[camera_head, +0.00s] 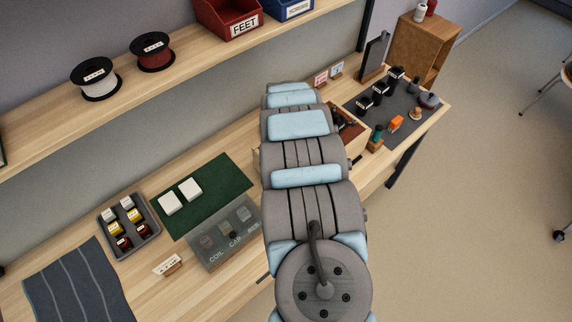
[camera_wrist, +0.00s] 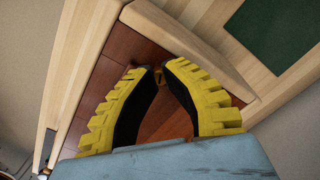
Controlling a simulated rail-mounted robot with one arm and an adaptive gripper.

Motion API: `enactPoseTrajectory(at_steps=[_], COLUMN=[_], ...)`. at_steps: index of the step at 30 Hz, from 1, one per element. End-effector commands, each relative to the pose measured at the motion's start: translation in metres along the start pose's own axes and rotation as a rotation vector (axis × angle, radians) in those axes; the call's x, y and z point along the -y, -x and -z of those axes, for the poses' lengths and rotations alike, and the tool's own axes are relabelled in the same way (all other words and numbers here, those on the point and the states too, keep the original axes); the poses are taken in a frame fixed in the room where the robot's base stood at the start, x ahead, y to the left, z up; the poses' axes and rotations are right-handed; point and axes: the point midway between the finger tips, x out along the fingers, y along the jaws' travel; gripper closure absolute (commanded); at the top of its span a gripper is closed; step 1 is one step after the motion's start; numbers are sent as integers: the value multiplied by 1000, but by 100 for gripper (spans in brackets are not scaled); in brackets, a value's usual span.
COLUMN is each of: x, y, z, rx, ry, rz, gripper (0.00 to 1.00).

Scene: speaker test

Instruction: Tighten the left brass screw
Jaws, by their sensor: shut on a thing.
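My gripper (camera_wrist: 158,77) shows in the wrist view with yellow ribbed fingers and black inner pads. Its fingertips close together over a red-brown wooden panel (camera_wrist: 165,120) set in a pale wooden frame. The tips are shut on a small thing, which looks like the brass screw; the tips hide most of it. I cannot make out the screw's head or how deep it sits. A small brownish spot shows near the right finger, too unclear to name. In the head view my arm hides the gripper; a strip of the red-brown panel (camera_head: 350,125) shows beside it.
A green mat (camera_head: 228,174) with two white blocks, a grey tray (camera_head: 133,248) of small parts and a clear-lidded box (camera_head: 208,260) lie left of my arm. A dark mat (camera_head: 412,122) with several black items lies right. Red bin (camera_head: 212,15) and spools stand on the shelf.

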Motion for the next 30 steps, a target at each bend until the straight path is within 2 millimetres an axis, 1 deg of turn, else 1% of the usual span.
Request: enactPoseTrajectory(at_steps=[8,30], x=[1,1], y=[-4,0], z=[-1,0], rx=[3,0], ry=[-261,-962], rz=[-1,0], gripper=[100,100])
